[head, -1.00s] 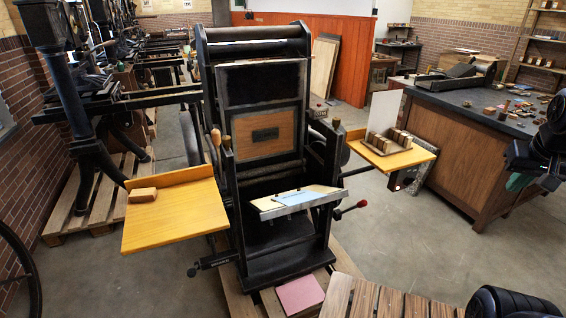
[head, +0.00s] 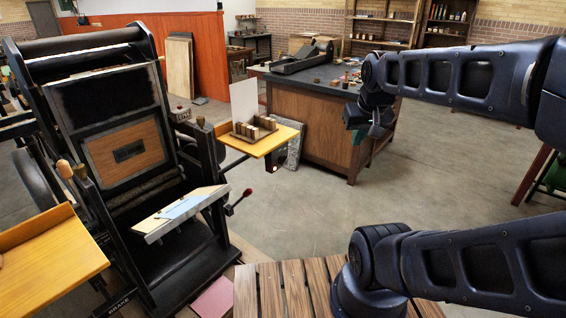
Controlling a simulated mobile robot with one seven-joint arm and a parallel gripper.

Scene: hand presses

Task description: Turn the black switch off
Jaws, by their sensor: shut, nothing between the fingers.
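The black hand press (head: 112,90) stands at the left in the head view. A small box labelled "LINE" (head: 182,115) is fixed on its right side, and a tiny light (head: 275,168) glows below the right-hand tray. I cannot make out for sure which part is the black switch, or its position. My gripper (head: 368,128) hangs at the end of my dark arm, right of the press and in front of the counter. It is shut and empty, well apart from the press.
A yellow tray (head: 283,138) with wooden blocks juts from the press's right side. A lever with a red knob (head: 247,192) sticks out below it. A dark-topped counter (head: 305,120) stands behind my gripper. A slatted wooden surface (head: 270,290) is in front. The grey floor between is clear.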

